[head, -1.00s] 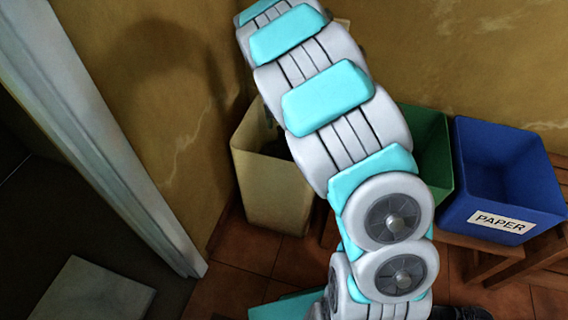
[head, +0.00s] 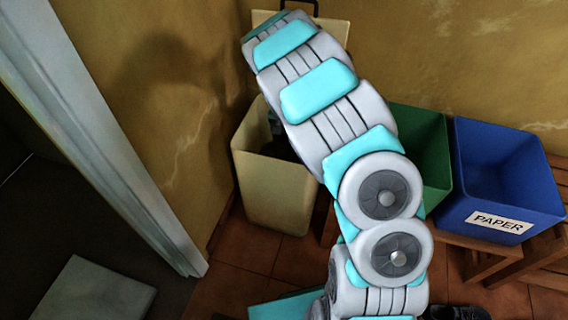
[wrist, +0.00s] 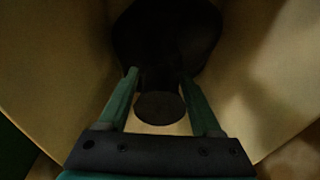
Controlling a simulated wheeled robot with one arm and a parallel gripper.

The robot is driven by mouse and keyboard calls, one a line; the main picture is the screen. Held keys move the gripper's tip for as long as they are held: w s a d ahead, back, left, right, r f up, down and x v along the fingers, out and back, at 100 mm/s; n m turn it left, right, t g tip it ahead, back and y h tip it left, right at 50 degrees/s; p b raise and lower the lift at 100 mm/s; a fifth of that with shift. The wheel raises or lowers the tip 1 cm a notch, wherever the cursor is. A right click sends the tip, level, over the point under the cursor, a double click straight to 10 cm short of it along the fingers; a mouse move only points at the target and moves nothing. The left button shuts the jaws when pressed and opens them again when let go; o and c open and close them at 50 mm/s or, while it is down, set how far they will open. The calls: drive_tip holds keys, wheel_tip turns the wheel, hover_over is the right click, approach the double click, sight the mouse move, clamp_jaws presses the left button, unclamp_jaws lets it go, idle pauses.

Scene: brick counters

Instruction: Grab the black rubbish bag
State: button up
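The black rubbish bag (wrist: 168,38) is in the wrist view, at the top middle, inside the cream bin (head: 270,190). Its narrowed neck ends in a round dark knob (wrist: 160,108) that lies between the fingers. My gripper (wrist: 159,76) has its two teal fingers apart, one on each side of the neck. The fingers look open around it, with a small gap at the left; contact at the right is hard to tell. In the head view my arm reaches over and into the bin, hiding most of the bag and the gripper.
Bin walls (wrist: 60,75) rise close on both sides of my gripper. A green bin (head: 425,150) and a blue bin labelled PAPER (head: 500,185) stand on a wooden bench to the right. A white door frame (head: 110,140) is at the left.

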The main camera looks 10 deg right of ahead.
clamp_jaws()
idle(0.3)
idle(0.8)
